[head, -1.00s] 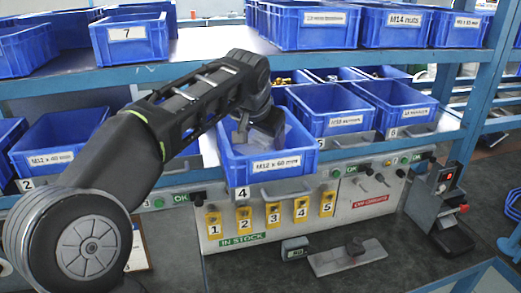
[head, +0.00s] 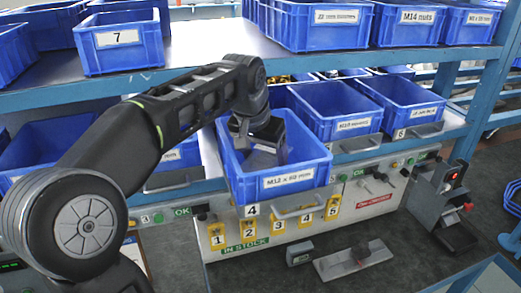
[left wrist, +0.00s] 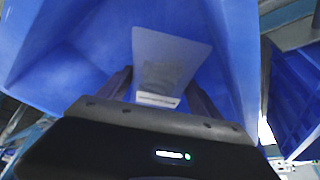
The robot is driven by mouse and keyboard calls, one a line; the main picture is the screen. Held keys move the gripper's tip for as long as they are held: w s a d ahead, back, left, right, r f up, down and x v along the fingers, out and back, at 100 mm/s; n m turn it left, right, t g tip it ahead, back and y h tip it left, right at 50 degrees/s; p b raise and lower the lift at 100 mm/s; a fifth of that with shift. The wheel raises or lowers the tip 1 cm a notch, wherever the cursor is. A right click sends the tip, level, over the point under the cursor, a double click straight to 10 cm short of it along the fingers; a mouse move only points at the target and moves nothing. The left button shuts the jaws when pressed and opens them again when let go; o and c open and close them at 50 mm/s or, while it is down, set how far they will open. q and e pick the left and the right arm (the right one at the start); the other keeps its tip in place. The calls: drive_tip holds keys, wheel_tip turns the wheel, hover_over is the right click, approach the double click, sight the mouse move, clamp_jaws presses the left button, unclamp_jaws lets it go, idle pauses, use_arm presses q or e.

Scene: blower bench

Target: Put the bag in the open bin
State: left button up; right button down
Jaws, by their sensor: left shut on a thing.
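The open bin (head: 250,190) is blue, labelled M12 x 60 mm, and stands pulled out from the lower shelf above tag 4. My left gripper (head: 262,142) reaches down into it from above. In the left wrist view, its two dark fingers are shut on a translucent pale bag (left wrist: 172,55) with a white label strip. The bin's blue walls surround the bag in that view. In the head view the bag is mostly hidden by the gripper. I cannot tell whether the bag touches the bin floor. My right gripper is not in view.
Blue bins stand either side on the lower shelf, including one (head: 335,125) at the right. More bins, such as bin 7 (head: 120,55), line the upper shelf (head: 200,50). Below is a panel with yellow number tags (head: 250,232) and a grey plate (head: 352,262) on the bench.

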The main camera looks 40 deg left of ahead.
use_arm(q)
drive_tip(key=shift+d+r, duration=0.2)
drive_tip(key=shift+d, duration=0.45)
drive_tip(key=shift+a+f, duration=0.15)
drive_tip(key=shift+a, duration=0.15)
drive_tip(key=shift+f, duration=0.1)
drive_tip(key=o, duration=2)
drive_tip(key=shift+d, duration=0.1)
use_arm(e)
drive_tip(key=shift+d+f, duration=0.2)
